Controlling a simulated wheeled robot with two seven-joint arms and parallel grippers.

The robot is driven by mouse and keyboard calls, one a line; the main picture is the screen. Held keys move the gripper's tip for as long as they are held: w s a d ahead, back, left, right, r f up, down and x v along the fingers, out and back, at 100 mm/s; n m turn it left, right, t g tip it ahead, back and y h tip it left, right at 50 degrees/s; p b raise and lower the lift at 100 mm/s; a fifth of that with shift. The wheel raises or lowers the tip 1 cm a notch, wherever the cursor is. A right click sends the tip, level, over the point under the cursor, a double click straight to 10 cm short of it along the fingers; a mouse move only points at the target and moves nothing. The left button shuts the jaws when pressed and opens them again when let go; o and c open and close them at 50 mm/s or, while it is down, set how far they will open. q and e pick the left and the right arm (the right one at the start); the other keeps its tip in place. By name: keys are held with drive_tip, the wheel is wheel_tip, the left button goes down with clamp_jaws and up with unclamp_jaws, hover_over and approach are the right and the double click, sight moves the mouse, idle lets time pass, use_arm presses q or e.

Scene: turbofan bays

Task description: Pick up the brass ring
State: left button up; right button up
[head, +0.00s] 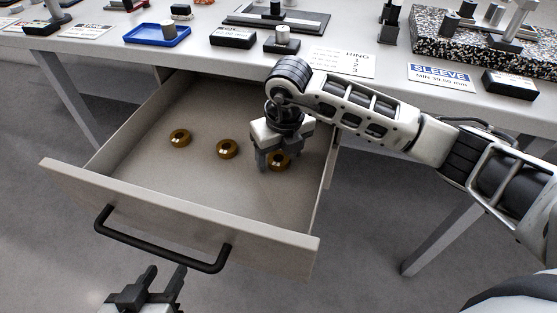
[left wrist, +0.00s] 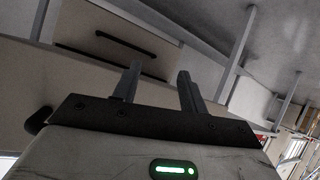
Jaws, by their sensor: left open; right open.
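Three brass rings lie flat in the open drawer (head: 120,165): a left ring (head: 180,138), a middle ring (head: 227,149) and a right ring (head: 280,161). My right gripper (head: 274,162) reaches down into the drawer at the right ring, its fingers open and partly covering that ring. I cannot tell whether the fingers touch the ring. My left gripper (head: 155,282) is open and empty in front of the drawer, low in the head view. Its two fingers stand apart in the left wrist view (left wrist: 158,80).
The drawer's front panel with a black handle (head: 160,250) stands between my left gripper and the rings. The bench top above holds a blue tray (head: 157,34), a ring card (head: 343,62), a sleeve card (head: 441,77) and a speckled block (head: 480,45).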

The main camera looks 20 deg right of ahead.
drive_tip(key=shift+f, duration=0.1)
drive_tip(key=shift+c, duration=0.4)
drive_tip(key=c, duration=1)
drive_tip(key=shift+c, duration=0.5)
